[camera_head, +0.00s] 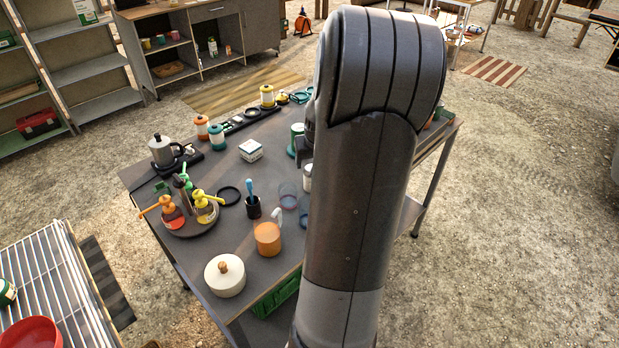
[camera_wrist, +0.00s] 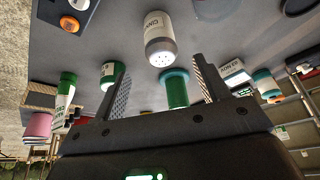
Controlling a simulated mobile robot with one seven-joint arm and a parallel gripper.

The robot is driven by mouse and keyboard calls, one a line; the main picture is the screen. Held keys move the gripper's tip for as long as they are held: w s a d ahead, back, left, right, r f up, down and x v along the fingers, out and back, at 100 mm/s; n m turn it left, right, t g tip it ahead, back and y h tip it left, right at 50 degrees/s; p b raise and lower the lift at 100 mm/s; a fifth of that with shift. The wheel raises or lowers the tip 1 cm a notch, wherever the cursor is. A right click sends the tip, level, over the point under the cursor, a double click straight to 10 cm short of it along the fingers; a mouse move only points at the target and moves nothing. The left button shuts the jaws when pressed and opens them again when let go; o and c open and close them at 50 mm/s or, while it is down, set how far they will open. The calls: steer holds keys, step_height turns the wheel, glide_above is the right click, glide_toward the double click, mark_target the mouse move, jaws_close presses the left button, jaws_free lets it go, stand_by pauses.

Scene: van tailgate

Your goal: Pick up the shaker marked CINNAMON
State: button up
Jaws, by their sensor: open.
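In the wrist view a white shaker (camera_wrist: 159,32) with a pierced grey top shows part of a label that seems to read CINN. It appears beyond and between the fingers of my gripper (camera_wrist: 160,68), which is open with nothing between its pads. A green jar with a teal rim (camera_wrist: 176,90) shows between the fingers too, below the shaker in the picture. In the head view my arm hides much of this area; only a dark edge of my gripper (camera_head: 303,152) shows. A white item (camera_head: 308,176) beside the arm may be the shaker, but its label cannot be read.
The grey table (camera_head: 215,170) holds an orange mug (camera_head: 267,239), a white lidded pot (camera_head: 225,276), a round tray of pump bottles (camera_head: 190,226) and a white box (camera_head: 251,150). In the wrist view green containers (camera_wrist: 108,75) stand left of the fingers, a POWER box (camera_wrist: 233,71) right.

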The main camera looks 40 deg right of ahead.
steer(key=shift+x, duration=4.2)
steer(key=shift+w, duration=0.1)
steer(key=shift+r, duration=0.1)
steer(key=c, duration=1.1)
